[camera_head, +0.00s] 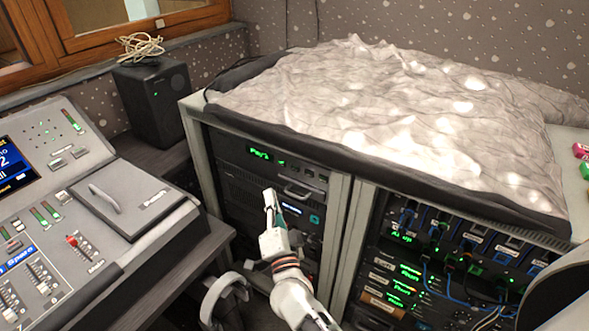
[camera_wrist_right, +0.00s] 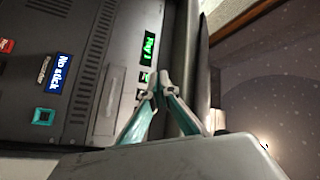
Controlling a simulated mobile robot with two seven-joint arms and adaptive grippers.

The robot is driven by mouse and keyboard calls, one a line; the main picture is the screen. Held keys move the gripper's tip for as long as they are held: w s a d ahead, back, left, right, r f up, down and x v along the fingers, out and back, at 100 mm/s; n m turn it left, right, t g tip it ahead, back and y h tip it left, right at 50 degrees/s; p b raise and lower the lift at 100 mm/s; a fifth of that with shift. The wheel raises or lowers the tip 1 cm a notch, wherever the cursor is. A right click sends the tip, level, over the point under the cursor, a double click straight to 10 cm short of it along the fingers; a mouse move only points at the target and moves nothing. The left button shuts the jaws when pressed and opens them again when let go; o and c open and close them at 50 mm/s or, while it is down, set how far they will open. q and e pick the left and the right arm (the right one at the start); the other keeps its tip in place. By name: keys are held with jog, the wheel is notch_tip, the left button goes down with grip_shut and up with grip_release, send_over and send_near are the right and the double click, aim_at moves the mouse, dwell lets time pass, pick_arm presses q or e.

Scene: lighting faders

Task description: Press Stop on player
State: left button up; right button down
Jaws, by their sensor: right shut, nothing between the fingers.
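The player (camera_head: 237,151) is a dark rack unit at the top of the left rack bay. Its green display, which seems to read "Play 1", shows in the head view (camera_head: 260,153) and the wrist view (camera_wrist_right: 149,46). Small buttons (camera_wrist_right: 143,78) sit beside the display; their labels are too small to read. My right gripper (camera_head: 270,196) is shut and empty in front of the rack. In the wrist view its fingertips (camera_wrist_right: 161,88) meet close to these buttons, partly covering that area; I cannot tell whether they touch. My left gripper is not in view.
Another unit with a blue "No stick" display (camera_wrist_right: 58,74) and a teal button (camera_wrist_right: 43,116) sits below the player. A lighting console (camera_head: 120,235) stands left, a black speaker (camera_head: 155,102) behind it. A crumpled grey cover (camera_head: 380,110) lies on the rack top.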

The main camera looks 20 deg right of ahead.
aim_at(295, 169)
jog(key=shift+w+r+m, duration=0.2)
jog(key=shift+m, duration=0.1)
jog(key=shift+d, duration=0.1)
jog(key=w+d, duration=0.1)
jog(key=d, duration=0.1)
jog(key=w+d+b, duration=0.1)
jog(key=w+d, duration=0.3)
jog(key=d, duration=0.1)
jog(key=shift+w, duration=0.2)
dwell(1.4)
jog(key=shift+w+d, duration=0.25)
jog(key=shift+d, duration=0.05)
